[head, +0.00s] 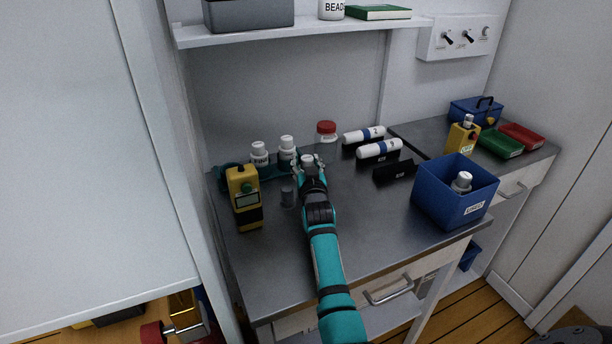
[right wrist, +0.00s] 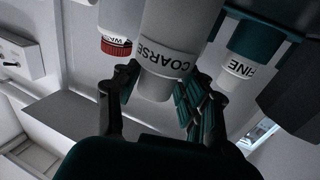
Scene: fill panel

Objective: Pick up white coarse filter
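The white coarse filter (right wrist: 168,50) is in the middle of the right wrist view, with its label readable and its narrow end between the fingers. My right gripper (right wrist: 157,82) has a finger close against each side of it and appears shut on it. In the head view my right gripper (head: 309,163) is over the back of the metal bench, just right of the teal holder (head: 232,172). Only a small pale part of the filter shows between the fingers there. The fine filter (right wrist: 240,58) is to the right in the wrist view. My left gripper is not in view.
Two white bottles (head: 287,146) stand at the teal holder. A red-lidded jar (head: 326,131) is behind my gripper. White rolls (head: 378,149) and a blue bin (head: 436,200) are right.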

